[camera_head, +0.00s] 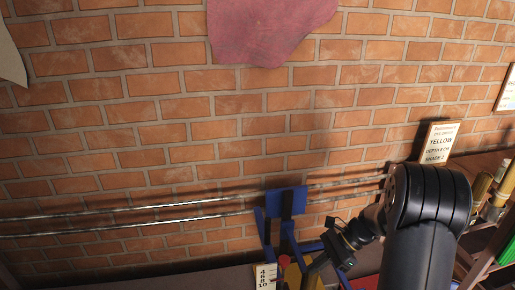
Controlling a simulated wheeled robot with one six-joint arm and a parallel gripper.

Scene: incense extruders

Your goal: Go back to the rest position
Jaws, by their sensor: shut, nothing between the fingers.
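My gripper (314,268) is at the lower middle, at the end of my dark arm, which comes in from the lower right. It is shut and empty, angled down to the left. It is just right of a blue frame (286,203) that stands against the brick wall. Yellow and red parts (292,276) show low behind or beside the gripper. I cannot tell whether the gripper touches them. The lower ends of the frame and fingertips are partly hidden or cut off by the picture's bottom edge.
A numbered card (265,277) stands left of the gripper. Two thin rails (130,222) run along the brick wall (150,110). A reddish cloth (268,25) hangs above.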

